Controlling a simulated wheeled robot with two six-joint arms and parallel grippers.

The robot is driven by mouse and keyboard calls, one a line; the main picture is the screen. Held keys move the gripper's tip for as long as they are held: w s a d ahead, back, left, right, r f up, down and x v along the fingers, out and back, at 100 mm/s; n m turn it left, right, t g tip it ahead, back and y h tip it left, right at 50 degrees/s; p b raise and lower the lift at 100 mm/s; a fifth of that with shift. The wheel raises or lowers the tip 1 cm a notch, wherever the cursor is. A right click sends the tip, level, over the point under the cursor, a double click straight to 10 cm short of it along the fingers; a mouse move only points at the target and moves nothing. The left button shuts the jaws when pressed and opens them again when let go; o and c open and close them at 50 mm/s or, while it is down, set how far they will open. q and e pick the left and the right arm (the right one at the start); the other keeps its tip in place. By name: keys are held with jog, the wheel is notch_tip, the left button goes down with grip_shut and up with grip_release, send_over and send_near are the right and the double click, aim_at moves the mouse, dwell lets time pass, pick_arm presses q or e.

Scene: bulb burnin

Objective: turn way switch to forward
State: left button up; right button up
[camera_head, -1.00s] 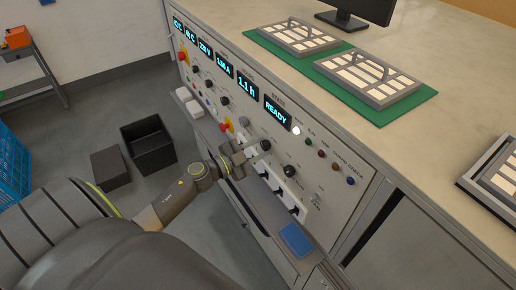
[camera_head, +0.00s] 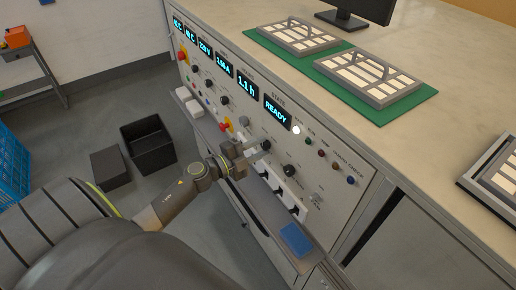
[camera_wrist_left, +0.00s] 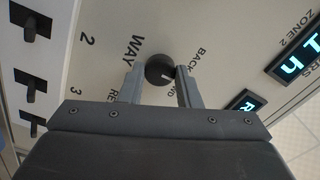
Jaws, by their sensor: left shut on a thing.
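The way switch is a round dark knob (camera_wrist_left: 160,68) on the light front panel, beside the printed word WAY in the left wrist view. A pale pointer mark shows on the knob, and a partly covered BACK label is to its right. My left gripper (camera_wrist_left: 161,88) has one finger on each side of the knob and is shut on it. In the head view the left gripper (camera_head: 257,150) reaches the panel from the left, with the dark knob (camera_head: 266,145) at its fingertips. My right gripper is not in view.
The READY display (camera_head: 277,113) is above. A blue pad (camera_head: 296,239) lies on the ledge below. Trays on a green mat (camera_head: 423,101) rest on the bench top.

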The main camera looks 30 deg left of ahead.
pick_arm(q)
jog(key=m, duration=0.3)
jog(key=shift+f+m+b, duration=0.1)
jog(key=shift+m+b, duration=0.2)
jog(key=shift+b, duration=0.05)
jog(key=shift+m+b, duration=0.3)
jog(key=shift+m, duration=1)
jog(key=o, duration=1)
jog(key=shift+b+v, duration=1.15)
jog(key=shift+v, duration=7.6)
